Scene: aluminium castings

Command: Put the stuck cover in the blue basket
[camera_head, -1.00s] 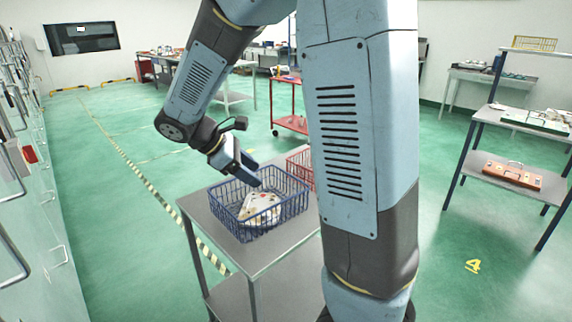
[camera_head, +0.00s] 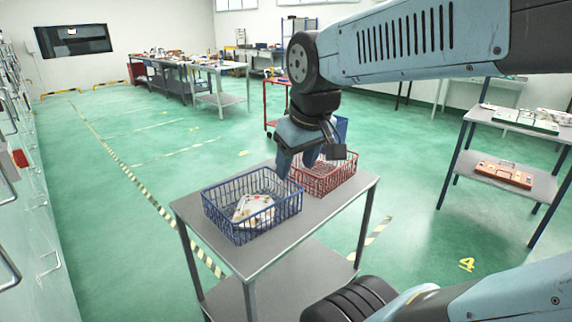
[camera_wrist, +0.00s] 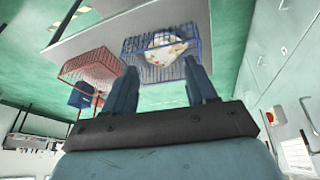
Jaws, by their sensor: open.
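The blue basket (camera_head: 236,229) stands on the grey cart at its left end; it also shows in the wrist view (camera_wrist: 131,70). A pale, flat, light-coloured part with reddish and dark spots (camera_head: 253,209) lies tilted inside the blue basket, and shows in the wrist view (camera_wrist: 163,50). I cannot tell for sure that it is the stuck cover. My gripper (camera_head: 298,172) is above the gap between the blue basket and the red basket. In the wrist view its two fingers (camera_wrist: 163,82) are apart, with nothing held between them.
The red basket (camera_head: 336,184) stands right of the blue one on the cart top (camera_head: 290,228). A shelf at right holds an orange-red casting (camera_head: 503,174) and a green tray (camera_head: 525,122). Grey cabinets line the left.

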